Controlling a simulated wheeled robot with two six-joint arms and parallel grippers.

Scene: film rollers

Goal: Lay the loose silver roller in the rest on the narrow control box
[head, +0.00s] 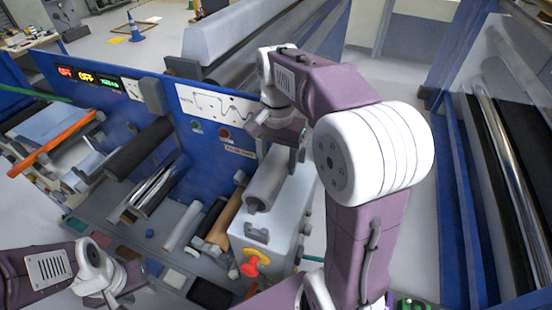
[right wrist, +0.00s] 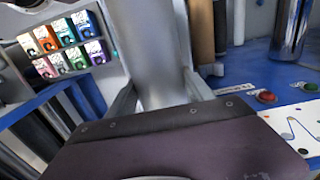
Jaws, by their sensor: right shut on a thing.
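The silver roller (head: 266,181) lies lengthwise over the narrow white control box (head: 279,225). My right gripper (head: 295,158) is shut on it near its far end. In the right wrist view the roller (right wrist: 146,45) runs between both fingers. A grey bracket of the rest (head: 256,232) shows at the box's near end, close to the roller's near end; I cannot tell whether they touch. The far part of the rest is hidden by my right gripper and arm. My left gripper (head: 108,297) is low at the bottom left, away from the roller; its jaws are unclear.
The box front has a red and yellow stop button (head: 254,263). A blue machine panel (head: 215,145) stands left of the box, with several rollers on the bed (head: 130,237) before it. Another machine with a shiny roller (head: 512,175) stands at right. Grey floor (head: 410,230) is clear between.

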